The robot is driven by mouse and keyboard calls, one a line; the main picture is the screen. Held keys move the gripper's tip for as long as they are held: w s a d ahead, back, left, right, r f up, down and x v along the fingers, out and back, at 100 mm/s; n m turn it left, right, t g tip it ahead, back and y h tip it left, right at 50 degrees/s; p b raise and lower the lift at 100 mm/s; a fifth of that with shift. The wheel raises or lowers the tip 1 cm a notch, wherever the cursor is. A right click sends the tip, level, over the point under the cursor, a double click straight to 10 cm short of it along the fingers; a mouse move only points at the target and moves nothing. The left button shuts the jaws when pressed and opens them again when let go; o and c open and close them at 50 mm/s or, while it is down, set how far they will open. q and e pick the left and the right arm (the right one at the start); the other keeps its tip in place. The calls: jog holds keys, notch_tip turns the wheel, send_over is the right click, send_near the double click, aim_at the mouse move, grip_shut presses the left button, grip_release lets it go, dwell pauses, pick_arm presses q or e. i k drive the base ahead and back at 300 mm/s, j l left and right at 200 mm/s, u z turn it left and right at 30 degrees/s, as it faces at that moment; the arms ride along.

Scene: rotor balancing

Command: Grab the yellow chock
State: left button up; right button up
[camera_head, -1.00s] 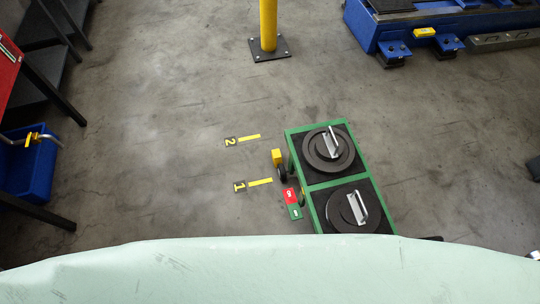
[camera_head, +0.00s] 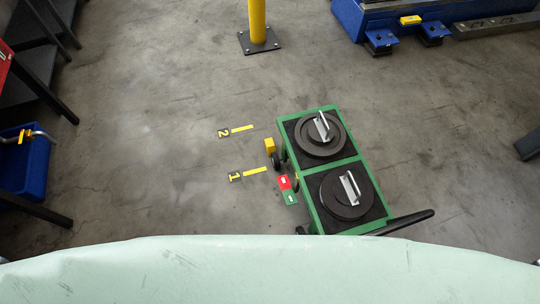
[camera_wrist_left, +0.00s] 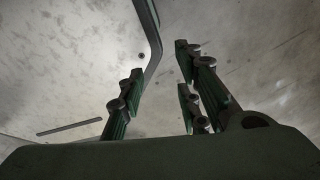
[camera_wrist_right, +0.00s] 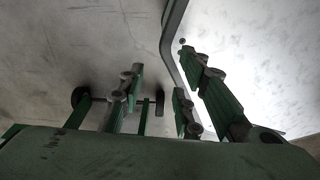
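A small yellow chock (camera_head: 270,146) sits on the floor at the left side of a green cart (camera_head: 363,162), right by a dark wheel (camera_head: 275,163) in the head view. I cannot tell whether it touches the wheel. My left gripper (camera_wrist_left: 160,75) shows in the left wrist view, with its fingers apart and nothing between them. My right gripper (camera_wrist_right: 163,75) shows in the right wrist view, also with its fingers apart and empty. Neither gripper shows in the head view, and neither wrist view shows the chock.
The cart carries two dark discs with metal handles; its black push handle (camera_head: 405,222) sticks out right. Floor markers "2" (camera_head: 236,131) and "1" (camera_head: 248,173) and a red-green plate (camera_head: 287,189) lie left of it. A yellow post (camera_head: 257,22) stands behind. Floor left of the markers is clear.

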aim_at(269, 143)
jog(key=k+z, duration=0.25)
jog(key=z, duration=0.2)
jog(key=k+l+z, duration=0.1)
jog(key=z, duration=0.4)
jog(key=j+z, duration=0.1)
jog(key=z, duration=0.4)
jog(key=j+z, duration=0.15)
jog(key=z, duration=0.35)
jog(key=j+z, duration=0.2)
jog(key=z, duration=0.3)
jog(key=j+z, duration=0.15)
jog(key=z, duration=0.35)
jog(key=k+j, duration=0.1)
jog(key=j, duration=0.3)
jog(key=k+j, duration=0.1)
jog(key=j, duration=0.3)
jog(key=k+j, duration=0.1)
jog(key=j, duration=0.3)
jog(key=k+j, duration=0.1)
jog(key=j, duration=0.3)
jog(key=k+j, duration=0.1)
jog(key=j, duration=0.3)
jog(key=k+j, duration=0.1)
jog(key=j, duration=0.35)
jog(key=k+j, duration=0.15)
jog(key=j, duration=0.25)
